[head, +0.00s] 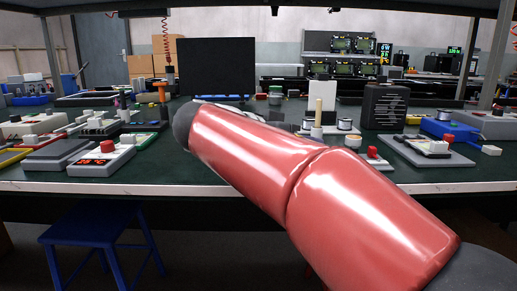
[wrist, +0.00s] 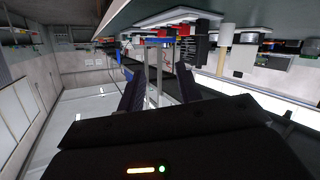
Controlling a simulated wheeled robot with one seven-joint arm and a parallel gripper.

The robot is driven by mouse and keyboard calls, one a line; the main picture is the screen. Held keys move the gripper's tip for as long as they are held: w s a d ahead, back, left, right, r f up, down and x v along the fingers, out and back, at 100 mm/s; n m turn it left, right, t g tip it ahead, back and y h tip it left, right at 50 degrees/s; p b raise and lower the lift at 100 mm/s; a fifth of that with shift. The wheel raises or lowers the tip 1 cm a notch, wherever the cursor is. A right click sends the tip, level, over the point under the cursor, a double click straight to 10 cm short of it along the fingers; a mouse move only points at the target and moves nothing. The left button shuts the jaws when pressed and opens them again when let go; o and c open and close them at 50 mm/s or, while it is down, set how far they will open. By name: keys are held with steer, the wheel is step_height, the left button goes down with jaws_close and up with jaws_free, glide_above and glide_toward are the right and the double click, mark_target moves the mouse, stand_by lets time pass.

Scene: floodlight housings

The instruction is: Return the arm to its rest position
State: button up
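My arm shows in the head view as red links (head: 270,160) running from the lower right up to the middle left, in front of the workbench. My gripper is not visible in the head view. In the wrist view, my gripper (wrist: 159,76) shows two dark fingers standing apart. The room shows through the gap between them, and nothing is held.
The green-topped workbench (head: 205,172) carries many devices. A black panel (head: 216,68) stands behind. A grey board with a red knob (head: 428,150) is at right. A blue stool (head: 98,228) stands below.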

steer(key=s+d+f+n+g+y+p, duration=0.3)
steer(key=s+d+f+n+y+p, duration=0.2)
steer(key=s+d+f+n+y, duration=0.5)
steer(key=s+a+f+t+y+p, duration=0.1)
steer(key=s+a+f+y+p, duration=0.1)
steer(key=s+f, duration=0.5)
steer(key=s+a+p, duration=0.1)
steer(key=s, duration=0.3)
steer(key=shift+s+f+m+y, duration=0.2)
steer(key=shift+s+m+y, duration=0.1)
steer(key=shift+s+y, duration=0.1)
